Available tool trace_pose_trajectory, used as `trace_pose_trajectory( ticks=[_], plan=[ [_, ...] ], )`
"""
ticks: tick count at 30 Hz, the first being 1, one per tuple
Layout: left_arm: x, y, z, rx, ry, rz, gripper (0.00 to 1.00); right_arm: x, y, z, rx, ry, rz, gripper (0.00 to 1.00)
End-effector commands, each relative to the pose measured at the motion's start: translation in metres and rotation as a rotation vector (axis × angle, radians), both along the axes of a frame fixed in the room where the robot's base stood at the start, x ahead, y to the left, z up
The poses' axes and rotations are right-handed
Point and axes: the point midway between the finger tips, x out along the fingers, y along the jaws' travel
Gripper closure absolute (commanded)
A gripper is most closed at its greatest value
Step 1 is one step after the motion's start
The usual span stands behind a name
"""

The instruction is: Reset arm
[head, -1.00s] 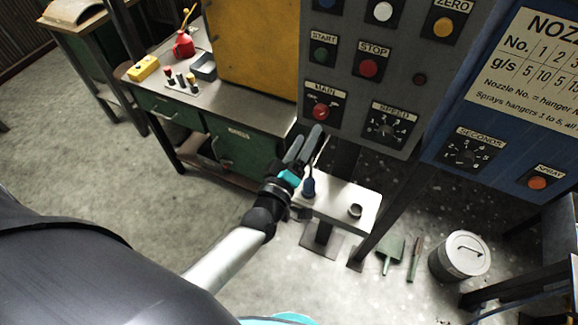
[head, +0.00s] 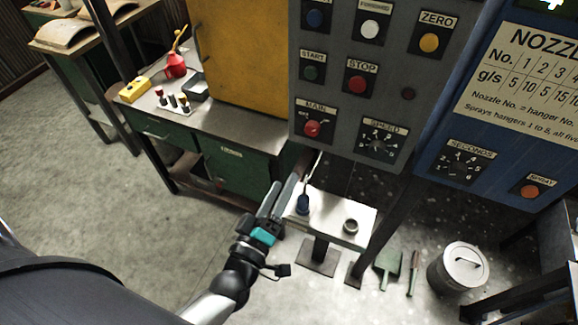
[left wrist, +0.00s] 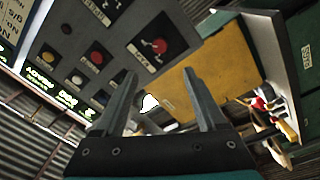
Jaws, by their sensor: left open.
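My left gripper (head: 282,188) is open and empty in the head view, in front of the green workbench and below the grey control panel. Its two fingers also show in the left wrist view (left wrist: 163,88), spread apart with nothing between them. The grey control panel (head: 340,108) carries a red MAIN switch (head: 312,129), START and STOP buttons and a SPEED dial (head: 378,146). The panel also shows tilted in the left wrist view (left wrist: 125,35). The fingers are apart from the panel in the head view. My right gripper is not in view.
A small white shelf (head: 335,222) with a blue-handled tool (head: 303,204) and a small cup (head: 351,226) stands just right of the left gripper. A green workbench (head: 225,140) and yellow cabinet (head: 235,55) stand behind. A lidded metal bin (head: 458,268) sits on the floor at right.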

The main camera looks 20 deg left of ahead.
Motion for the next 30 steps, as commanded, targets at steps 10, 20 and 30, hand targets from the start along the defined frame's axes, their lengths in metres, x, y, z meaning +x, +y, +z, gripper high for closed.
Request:
trace_pose_trajectory(
  ticks=[10, 20, 30],
  plan=[
    [-0.002, -0.003, -0.035, 0.059, 0.063, -0.018, 0.27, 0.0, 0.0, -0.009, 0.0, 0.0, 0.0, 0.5],
    [-0.061, -0.007, -0.262, 0.468, 0.525, -0.215, 0.27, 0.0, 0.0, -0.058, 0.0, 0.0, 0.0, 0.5],
    [-0.214, 0.017, -0.462, 0.849, 1.059, -0.57, 0.27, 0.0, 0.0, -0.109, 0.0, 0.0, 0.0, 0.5]
  ],
)
